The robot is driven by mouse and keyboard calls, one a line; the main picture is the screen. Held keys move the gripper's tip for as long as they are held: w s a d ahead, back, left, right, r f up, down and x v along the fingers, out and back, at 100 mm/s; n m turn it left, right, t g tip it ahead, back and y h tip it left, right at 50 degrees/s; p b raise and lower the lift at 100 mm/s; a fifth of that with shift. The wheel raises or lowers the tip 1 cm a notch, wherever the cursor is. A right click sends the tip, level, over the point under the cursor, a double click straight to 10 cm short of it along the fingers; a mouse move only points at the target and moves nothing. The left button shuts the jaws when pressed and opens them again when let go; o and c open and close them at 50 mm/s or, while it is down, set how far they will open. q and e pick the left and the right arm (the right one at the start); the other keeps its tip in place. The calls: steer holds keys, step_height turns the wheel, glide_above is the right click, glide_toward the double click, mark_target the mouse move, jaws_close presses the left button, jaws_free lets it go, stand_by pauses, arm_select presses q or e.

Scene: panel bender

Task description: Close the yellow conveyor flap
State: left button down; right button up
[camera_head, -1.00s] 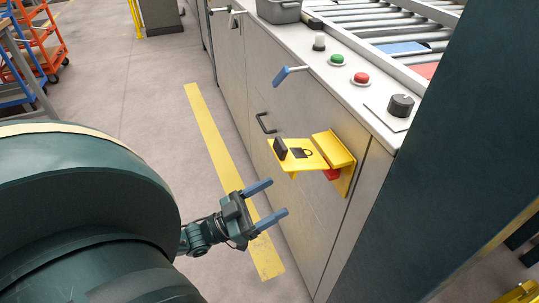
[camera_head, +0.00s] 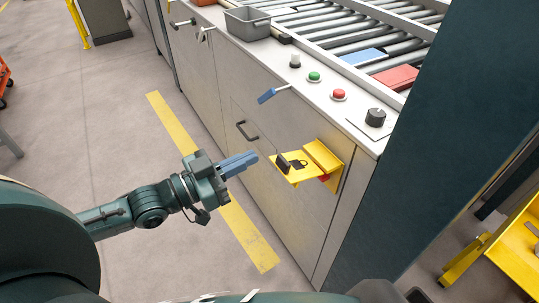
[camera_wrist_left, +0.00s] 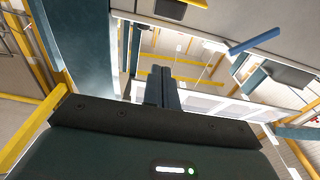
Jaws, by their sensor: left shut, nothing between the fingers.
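The yellow conveyor flap (camera_head: 298,173) sticks out from the front of the grey cabinet, near its right end. It is open, roughly level, with a small black block and a black lock-shaped mark on top. A yellow bracket (camera_head: 324,155) stands behind it, with a bit of red showing below. My left gripper (camera_head: 254,158) is shut and empty, its blue fingers together. In the head view it is just left of the flap and appears apart from it. Its fingers also show in the left wrist view (camera_wrist_left: 161,88). My right gripper is not in view.
A blue-handled lever (camera_head: 267,96) juts out above the flap. A black cabinet handle (camera_head: 246,131) is behind my left gripper. Green (camera_head: 314,77) and red (camera_head: 339,95) buttons and a black knob (camera_head: 375,117) sit on the ledge beside the roller conveyor (camera_head: 345,38).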

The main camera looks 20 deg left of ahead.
arm_select(q)
steer(key=r, duration=0.1)
glide_above(275, 160)
steer(key=s+d, duration=0.1)
steer(key=d, duration=0.1)
steer(key=shift+a, duration=0.15)
steer(key=shift+s+a+f, duration=0.15)
steer(key=shift+s+f, duration=0.05)
steer(key=shift+f, duration=0.5)
steer(key=shift+s+a+f, duration=0.15)
steer(key=shift+s+f, duration=0.05)
steer(key=shift+f, duration=0.55)
steer(key=shift+s+a+f, duration=0.15)
steer(key=shift+s+f, duration=0.05)
steer(key=shift+f, duration=0.5)
steer(key=shift+f, duration=0.1)
